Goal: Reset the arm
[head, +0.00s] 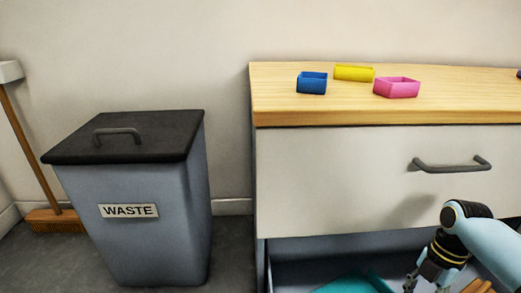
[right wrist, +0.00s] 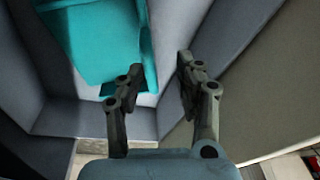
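My right arm comes in at the lower right of the head view, with its gripper (head: 418,280) pointing down over an open lower drawer (head: 300,272). In the right wrist view the right gripper (right wrist: 157,74) has its two fingers apart with nothing between them. A teal item (right wrist: 95,42) lies in the drawer below and to the left of the fingers; it also shows in the head view (head: 352,284), cut off by the bottom edge. My left gripper is not in view.
The cabinet's wooden top (head: 300,112) holds a blue tray (head: 312,84), a yellow tray (head: 354,73) and a pink tray (head: 396,88). The upper drawer (head: 340,175) is shut, with a grey handle (head: 452,165). A lidded waste bin (head: 150,235) and a broom (head: 55,218) stand left.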

